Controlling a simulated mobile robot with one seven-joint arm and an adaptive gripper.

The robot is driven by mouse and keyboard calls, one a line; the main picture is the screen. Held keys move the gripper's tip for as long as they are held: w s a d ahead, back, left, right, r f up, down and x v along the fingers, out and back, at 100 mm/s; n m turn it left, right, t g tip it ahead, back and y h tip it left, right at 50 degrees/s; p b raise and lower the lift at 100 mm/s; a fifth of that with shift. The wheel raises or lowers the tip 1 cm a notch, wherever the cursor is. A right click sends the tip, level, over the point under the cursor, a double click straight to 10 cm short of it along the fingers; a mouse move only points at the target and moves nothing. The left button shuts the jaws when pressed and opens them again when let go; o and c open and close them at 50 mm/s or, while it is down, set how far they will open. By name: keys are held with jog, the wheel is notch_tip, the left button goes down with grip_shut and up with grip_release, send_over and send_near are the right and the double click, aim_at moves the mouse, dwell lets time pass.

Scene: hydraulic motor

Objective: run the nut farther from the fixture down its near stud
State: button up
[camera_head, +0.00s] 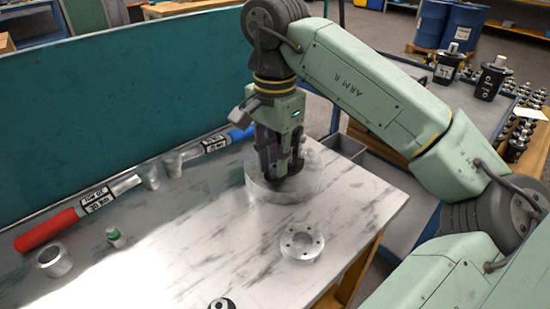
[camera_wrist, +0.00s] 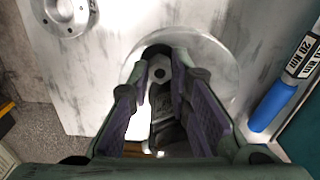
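My gripper (camera_head: 280,172) points straight down over the round clear-grey fixture (camera_head: 310,188) at the table's far right. In the wrist view my gripper (camera_wrist: 172,82) has its two purple-lined fingers apart, on either side of a dark part standing in the fixture (camera_wrist: 215,60). A dark lug with a small round grey spot (camera_wrist: 160,73) shows between and just beyond the fingertips; I cannot tell whether it is a nut, a stud end or a hole. I see no finger clearly pressing on anything. The nuts and studs cannot be made out; the fingers hide much of this area.
A metal flange ring with holes (camera_head: 301,243) lies in front of the fixture. A red-handled torque wrench (camera_head: 48,231) and a blue-handled one (camera_head: 238,134) lie along the teal screen. The table's middle is clear.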

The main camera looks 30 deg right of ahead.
jog(key=shift+o, duration=1.1)
jog(key=n+p, duration=0.1)
jog(key=n, duration=0.2)
jog(key=shift+r+n, duration=0.15)
jog(key=shift+n, duration=0.25)
jog(key=n+p, duration=0.1)
jog(key=n, duration=0.3)
jog(key=shift+n, duration=1.3)
jog(key=shift+f, duration=0.2)
